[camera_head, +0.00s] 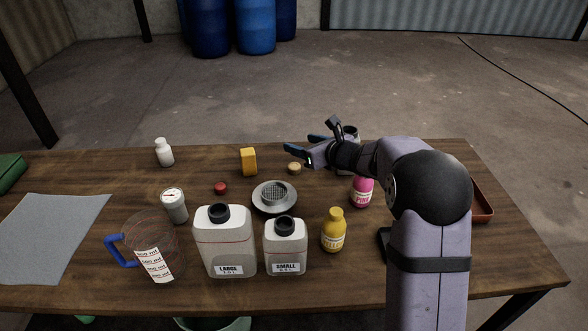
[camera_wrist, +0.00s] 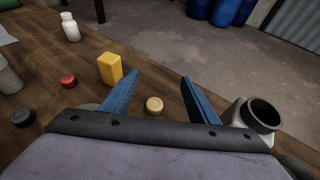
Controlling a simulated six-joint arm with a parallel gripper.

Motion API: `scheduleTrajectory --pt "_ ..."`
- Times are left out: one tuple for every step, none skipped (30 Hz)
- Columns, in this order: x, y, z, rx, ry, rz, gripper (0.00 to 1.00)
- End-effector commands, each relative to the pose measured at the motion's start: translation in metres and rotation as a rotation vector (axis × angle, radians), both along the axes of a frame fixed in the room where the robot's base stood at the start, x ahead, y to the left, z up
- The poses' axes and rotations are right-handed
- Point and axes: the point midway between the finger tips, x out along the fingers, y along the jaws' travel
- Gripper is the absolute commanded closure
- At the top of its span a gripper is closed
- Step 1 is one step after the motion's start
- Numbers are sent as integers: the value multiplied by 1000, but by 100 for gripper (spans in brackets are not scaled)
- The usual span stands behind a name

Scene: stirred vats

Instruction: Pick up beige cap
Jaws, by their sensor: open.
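The beige cap (camera_head: 294,168) is a small round disc lying on the wooden table, in the back middle in the head view. In the wrist view the beige cap (camera_wrist: 154,105) lies between the two blue fingers, a little nearer the left one, with nothing touching it. My gripper (camera_head: 297,145) is open and empty, above the table and close to the cap. In the wrist view my gripper (camera_wrist: 158,78) shows its two fingers spread wide apart.
A yellow block (camera_head: 249,162) stands left of the cap, and a red cap (camera_head: 220,188) lies farther left. A metal strainer bowl (camera_head: 273,197) sits in front. A grey open container (camera_wrist: 254,116) stands right of the fingers. Jugs and bottles stand near the front edge.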

Motion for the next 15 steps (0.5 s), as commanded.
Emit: scheduleTrajectory --pt "0 0 -11 1 4 0 45" --pt "0 0 -16 2 4 1 45" --pt "0 0 -21 2 1 1 45" --pt "0 0 -24 1 -1 1 45" --pt "0 0 -26 1 -1 1 45" --pt "0 0 -27 0 -2 0 45" --pt "0 0 -28 -1 -3 1 45" --pt "0 0 -28 0 -4 1 45" --pt "0 0 -29 -1 -3 1 45" --pt "0 0 -30 -1 -3 1 45" --pt "0 0 -32 0 -1 0 45" --pt "0 0 -36 0 -1 1 45" --pt "0 0 -39 0 0 1 45" --pt "0 0 -42 0 0 1 45" --pt "0 0 -47 1 0 2 45"
